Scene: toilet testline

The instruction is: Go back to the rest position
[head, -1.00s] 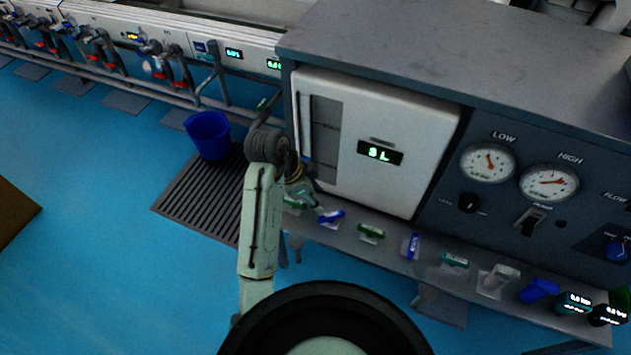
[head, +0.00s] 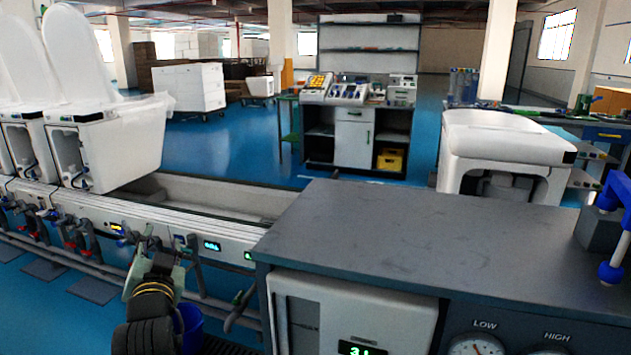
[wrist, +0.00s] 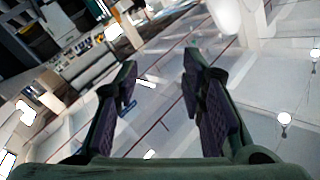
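My gripper (head: 158,262) is raised at the lower left of the head view, in front of the testline's row of valves. My dark arm links run below it to the bottom edge. In the wrist view the two dark fingers of my gripper (wrist: 160,68) stand wide apart with nothing between them. Behind them are ceiling beams and lamps, so the wrist camera faces upward.
A grey-topped test unit (head: 420,225) fills the lower right. The testline (head: 110,215) carries white toilets (head: 110,140) at the left.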

